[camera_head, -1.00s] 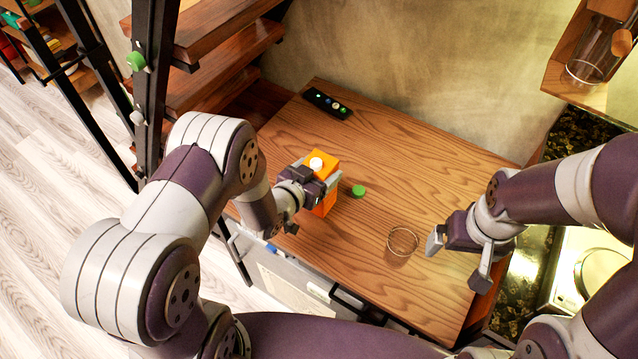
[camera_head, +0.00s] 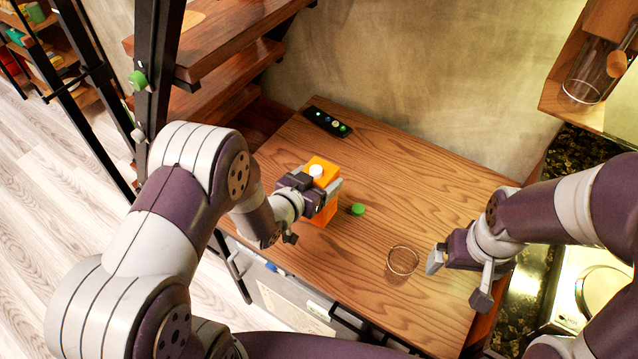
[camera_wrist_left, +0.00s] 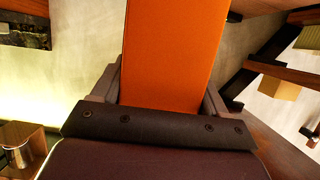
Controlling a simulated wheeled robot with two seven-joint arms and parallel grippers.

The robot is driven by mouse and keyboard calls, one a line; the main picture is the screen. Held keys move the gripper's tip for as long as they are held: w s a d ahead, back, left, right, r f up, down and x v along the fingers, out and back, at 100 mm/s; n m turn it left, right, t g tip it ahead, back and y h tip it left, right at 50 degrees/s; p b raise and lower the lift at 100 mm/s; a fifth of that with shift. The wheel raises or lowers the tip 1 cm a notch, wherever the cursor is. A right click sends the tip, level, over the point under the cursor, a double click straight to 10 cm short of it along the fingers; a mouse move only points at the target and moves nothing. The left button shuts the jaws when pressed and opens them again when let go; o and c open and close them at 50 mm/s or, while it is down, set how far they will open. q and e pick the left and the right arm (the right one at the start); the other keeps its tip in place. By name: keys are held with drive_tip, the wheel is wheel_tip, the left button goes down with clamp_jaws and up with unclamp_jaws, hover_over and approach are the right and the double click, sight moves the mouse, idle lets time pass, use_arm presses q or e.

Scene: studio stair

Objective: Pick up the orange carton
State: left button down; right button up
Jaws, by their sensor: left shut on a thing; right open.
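The orange carton (camera_head: 326,214) with a white cap stands over the left part of the wooden table (camera_head: 440,190). My left gripper (camera_head: 318,188) is shut on it, with a finger on either side. In the left wrist view the carton (camera_wrist_left: 172,50) fills the space between the fingers. I cannot tell for sure whether its base touches the table. My right gripper (camera_head: 458,277) is open and empty over the right front part of the table.
A green round cap (camera_head: 358,209) lies right of the carton. A clear glass (camera_head: 402,260) stands near my right gripper. A black remote (camera_head: 327,122) lies at the back left. A black frame and wooden stair treads (camera_head: 225,40) rise at the left. The table's back middle is clear.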

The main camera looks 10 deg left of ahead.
use_arm(q)
drive_tip(key=s+d+r, duration=0.7)
drive_tip(key=d, duration=0.2)
drive_tip(key=shift+s+r, duration=0.15)
drive_tip(key=shift+s, duration=0.1)
drive_tip(key=shift+a, duration=0.15)
